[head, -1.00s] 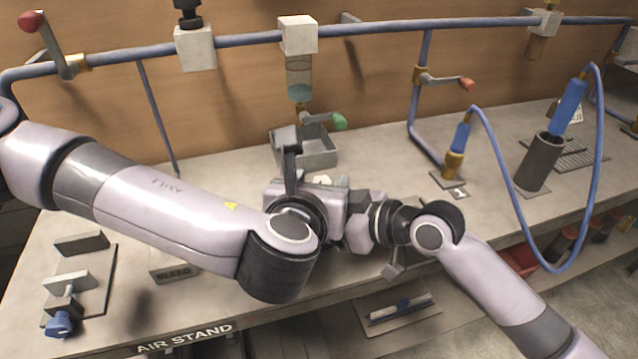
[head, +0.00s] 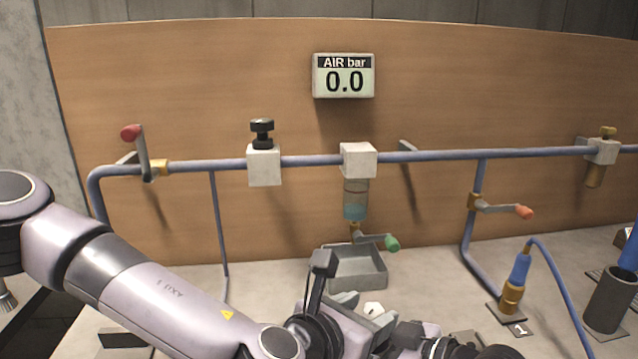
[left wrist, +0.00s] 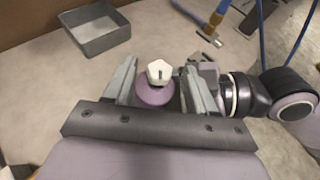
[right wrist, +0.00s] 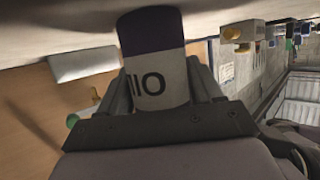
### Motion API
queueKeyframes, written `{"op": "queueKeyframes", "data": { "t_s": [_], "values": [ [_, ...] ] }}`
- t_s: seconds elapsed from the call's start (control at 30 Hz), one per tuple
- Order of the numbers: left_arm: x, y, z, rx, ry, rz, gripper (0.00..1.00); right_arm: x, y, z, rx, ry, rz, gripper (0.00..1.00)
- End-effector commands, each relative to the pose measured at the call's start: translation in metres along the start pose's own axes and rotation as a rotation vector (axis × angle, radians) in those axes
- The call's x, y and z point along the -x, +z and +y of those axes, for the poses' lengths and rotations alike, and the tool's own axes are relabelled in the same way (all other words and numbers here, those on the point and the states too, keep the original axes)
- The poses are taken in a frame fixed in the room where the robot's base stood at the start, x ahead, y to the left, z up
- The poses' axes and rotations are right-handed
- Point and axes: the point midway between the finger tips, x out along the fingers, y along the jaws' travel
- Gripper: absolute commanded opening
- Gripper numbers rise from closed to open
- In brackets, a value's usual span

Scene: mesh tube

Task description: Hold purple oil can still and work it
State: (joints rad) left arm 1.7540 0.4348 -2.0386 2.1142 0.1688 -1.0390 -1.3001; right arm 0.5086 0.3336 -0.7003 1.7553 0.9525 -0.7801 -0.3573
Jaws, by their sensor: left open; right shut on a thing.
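The purple oil can (left wrist: 155,94) has a white many-sided cap (left wrist: 160,72) with a dark slot, and I look down on it in the left wrist view. My left gripper (left wrist: 162,80) is open, with one finger on each side of the cap and the can's top. My right gripper (right wrist: 158,82) is shut on the can's body, which shows a white label with dark marks and a purple band in the right wrist view. In the head view only the white cap (head: 373,309) shows; the arms hide the body.
A grey open tray (head: 357,268) stands behind the can, under a green-handled valve (head: 390,243). A blue air pipe (head: 310,160) runs along the wooden back panel. A gauge (head: 343,76) reads 0.0 AIR bar. A blue hose (head: 565,290) loops at the right.

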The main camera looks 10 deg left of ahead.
Motion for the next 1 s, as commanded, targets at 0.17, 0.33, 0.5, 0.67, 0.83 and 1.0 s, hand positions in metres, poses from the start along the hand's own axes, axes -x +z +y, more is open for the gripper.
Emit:
{"op": "queueKeyframes", "data": {
  "t_s": [0.17, 0.33, 0.5, 0.67, 0.83, 1.0],
  "values": [
    [0.000, 0.001, 0.004, -0.037, -0.089, -0.002, 0.56, 0.000, 0.001, 0.001, 0.000, 0.001, -0.001, 0.26],
    [0.000, 0.001, 0.005, -0.072, -0.173, -0.003, 0.56, 0.000, 0.001, 0.001, 0.000, 0.001, -0.001, 0.26],
    [-0.001, 0.002, 0.007, -0.105, -0.256, -0.002, 0.56, 0.000, 0.001, 0.000, 0.000, 0.001, -0.001, 0.26],
    [-0.001, 0.002, 0.009, -0.137, -0.334, -0.002, 0.56, 0.000, 0.001, 0.000, 0.000, 0.000, -0.001, 0.26],
    [-0.003, 0.001, 0.011, -0.170, -0.414, 0.000, 0.56, 0.000, 0.001, 0.000, 0.000, 0.000, -0.001, 0.26],
    [-0.003, 0.001, 0.013, -0.205, -0.495, 0.001, 0.56, 0.000, 0.001, 0.000, 0.000, 0.000, -0.001, 0.26]
  ]
}}
